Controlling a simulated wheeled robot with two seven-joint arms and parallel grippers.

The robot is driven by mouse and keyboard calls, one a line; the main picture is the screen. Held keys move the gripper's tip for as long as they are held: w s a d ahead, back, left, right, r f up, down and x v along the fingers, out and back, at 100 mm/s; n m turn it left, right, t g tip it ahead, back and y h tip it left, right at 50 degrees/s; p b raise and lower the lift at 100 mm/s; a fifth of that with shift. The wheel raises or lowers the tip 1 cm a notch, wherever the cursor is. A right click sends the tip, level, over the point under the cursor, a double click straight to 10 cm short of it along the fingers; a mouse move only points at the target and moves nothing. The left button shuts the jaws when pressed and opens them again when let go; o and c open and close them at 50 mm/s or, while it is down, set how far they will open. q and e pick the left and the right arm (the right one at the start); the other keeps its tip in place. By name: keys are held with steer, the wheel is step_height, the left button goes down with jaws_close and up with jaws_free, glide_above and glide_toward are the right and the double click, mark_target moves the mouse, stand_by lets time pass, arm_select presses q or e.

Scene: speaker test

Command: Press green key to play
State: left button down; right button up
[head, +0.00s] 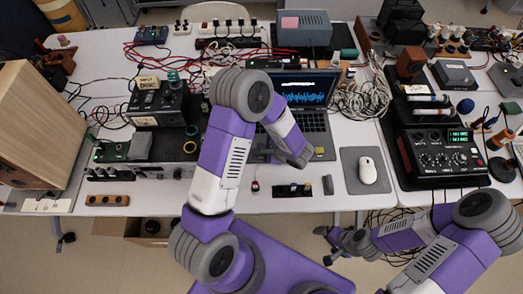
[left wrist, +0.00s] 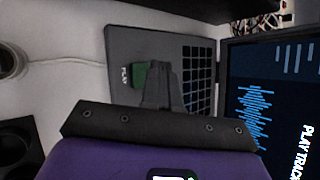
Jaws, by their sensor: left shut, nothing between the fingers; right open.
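The green key (left wrist: 138,75), with the word PLAY beside it, is on the grey palm rest of the laptop (left wrist: 115,45) in the left wrist view. My left gripper (left wrist: 163,70) is shut and empty. Its fingertips are right beside the green key and cover part of it; I cannot tell whether they touch it. In the head view my left gripper (head: 267,151) is low over the front of the laptop (head: 315,122), and the green key cannot be made out there. My right gripper (head: 328,243) is open and empty, in front of the table's front edge.
The laptop screen (left wrist: 270,110) shows a blue waveform and the words PLAY TRACK. A mouse (head: 368,170) on a pad and a dark mixer (head: 440,150) are to the right. Amplifier boxes (head: 155,105) and a wooden speaker (head: 35,125) stand left. Cables (head: 360,95) lie loose beside the laptop.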

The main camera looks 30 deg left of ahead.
arm_select(q)
steer(key=shift+r+p, duration=1.35)
steer(key=shift+r, duration=1.25)
